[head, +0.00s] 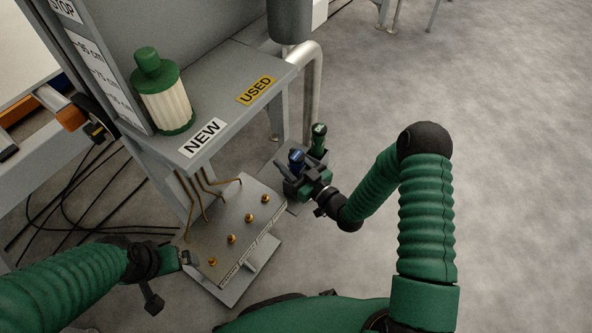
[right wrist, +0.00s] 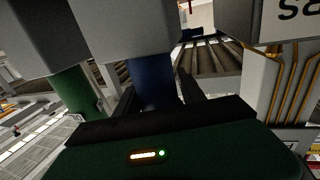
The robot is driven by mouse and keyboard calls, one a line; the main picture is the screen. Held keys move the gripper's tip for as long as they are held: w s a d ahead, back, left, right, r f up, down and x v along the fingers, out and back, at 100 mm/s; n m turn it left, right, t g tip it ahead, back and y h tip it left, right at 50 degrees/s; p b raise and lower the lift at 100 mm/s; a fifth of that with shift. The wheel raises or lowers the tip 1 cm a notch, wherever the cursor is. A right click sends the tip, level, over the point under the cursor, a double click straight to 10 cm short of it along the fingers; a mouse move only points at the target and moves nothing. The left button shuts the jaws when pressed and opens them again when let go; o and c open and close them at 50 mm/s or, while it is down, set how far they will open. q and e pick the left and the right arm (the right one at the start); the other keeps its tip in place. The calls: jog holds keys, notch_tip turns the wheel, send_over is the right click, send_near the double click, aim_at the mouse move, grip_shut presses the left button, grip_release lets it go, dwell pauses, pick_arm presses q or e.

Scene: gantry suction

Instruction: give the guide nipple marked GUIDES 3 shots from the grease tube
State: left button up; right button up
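Several brass grease nipples (head: 248,216) stand in a row on a grey sloping plate (head: 232,205). The label strip (head: 240,258) along its front edge is too small to read, so I cannot tell which is GUIDES. A blue tube (head: 296,157) and a green tube (head: 318,138) stand upright in a dark holder right of the plate. My right gripper (head: 306,178) is at this holder. In the right wrist view, its fingers lie either side of the blue tube (right wrist: 152,82); contact is unclear. The green tube (right wrist: 72,92) is left of it. My left gripper (head: 188,258) is beside the plate's left edge, its fingers unclear.
A grey shelf (head: 232,118) with NEW and USED labels stands above the plate and carries a green-capped filter (head: 163,95). Copper pipes (head: 195,193) run down from it to the plate. Black cables lie on the floor at left. The floor at right is clear.

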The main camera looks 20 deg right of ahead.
jog(key=shift+d, duration=0.1)
grip_shut()
